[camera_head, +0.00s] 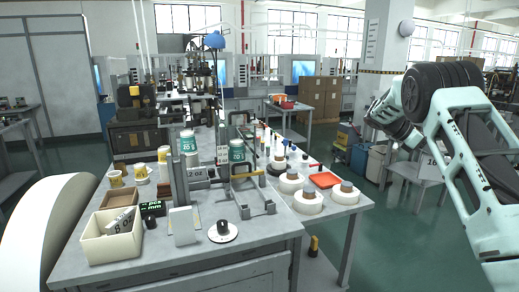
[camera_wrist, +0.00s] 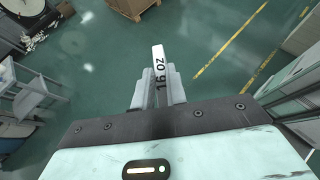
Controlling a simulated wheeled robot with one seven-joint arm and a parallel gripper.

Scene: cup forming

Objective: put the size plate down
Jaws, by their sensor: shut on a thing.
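My gripper (camera_wrist: 158,88) is shut on a white size plate (camera_wrist: 160,72) marked "16 oz", which stands out between the fingers over the green floor. In the head view the plate (camera_head: 433,161) shows small at the right, beside my arm and away from the workbench. A cream bin (camera_head: 97,247) at the bench's front left holds a white plate (camera_head: 121,220) marked "8 oz", lying tilted. Another plate (camera_head: 196,173), which seems to read "12 oz", stands upright at the machine in the middle of the bench.
The grey workbench (camera_head: 255,258) carries a dial (camera_head: 222,231), a small green display (camera_head: 152,208), white rolls (camera_head: 307,201) and a red tray (camera_head: 324,180). Cardboard boxes (camera_head: 318,95) stand behind. Green floor (camera_head: 385,240) lies open right of the bench.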

